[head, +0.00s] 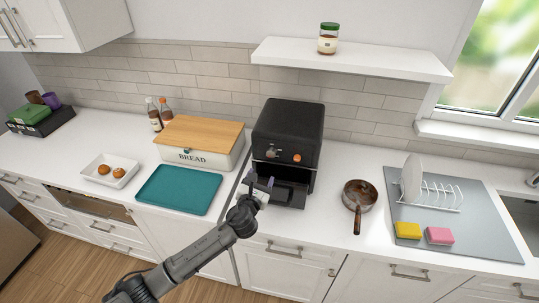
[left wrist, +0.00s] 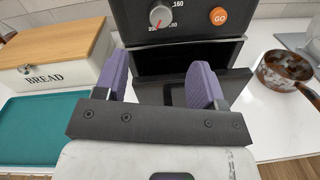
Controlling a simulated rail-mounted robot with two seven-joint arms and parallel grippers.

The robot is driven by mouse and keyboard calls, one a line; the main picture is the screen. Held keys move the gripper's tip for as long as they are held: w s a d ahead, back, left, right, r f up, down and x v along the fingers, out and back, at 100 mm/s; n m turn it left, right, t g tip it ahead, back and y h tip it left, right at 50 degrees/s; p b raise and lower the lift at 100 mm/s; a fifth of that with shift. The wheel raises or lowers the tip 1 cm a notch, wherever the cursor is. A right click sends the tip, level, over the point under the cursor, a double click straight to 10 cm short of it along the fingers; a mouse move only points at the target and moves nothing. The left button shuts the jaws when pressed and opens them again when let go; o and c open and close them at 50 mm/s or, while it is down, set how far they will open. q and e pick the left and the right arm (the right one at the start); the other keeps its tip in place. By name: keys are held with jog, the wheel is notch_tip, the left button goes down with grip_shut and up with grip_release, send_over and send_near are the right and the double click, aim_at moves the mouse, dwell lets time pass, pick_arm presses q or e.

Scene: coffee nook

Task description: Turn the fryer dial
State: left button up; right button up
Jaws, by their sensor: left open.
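The black fryer (head: 289,120) stands on the counter against the tiled wall. Its grey dial (head: 272,155) is on the upper front, left of the orange GO button (head: 297,158). The dial also shows at the top of the left wrist view (left wrist: 161,15), with a red pointer mark and temperature numbers around it. Below them the fryer's front is open, with a dark door or tray (head: 288,194) sticking out. My left gripper (head: 263,182) is open and empty, in front of and below the dial, not touching it. Its purple finger pads (left wrist: 158,82) stand apart. My right gripper is not in view.
A bread box (head: 200,144) with wooden lid and a teal tray (head: 178,190) lie left of the fryer. A copper pan (head: 359,196) stands right, then a dish rack with sponges (head: 408,230). A shelf (head: 350,60) with a jar hangs above the fryer.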

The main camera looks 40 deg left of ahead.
aim_at(270, 155)
pick_arm(q)
jog(key=b+x, duration=0.1)
jog(key=x, duration=0.8)
jog(key=shift+w, duration=0.4)
jog(key=shift+x, duration=0.85)
jog(key=shift+c, duration=0.5)
jog(key=c, duration=0.8)
jog(key=shift+c, duration=0.2)
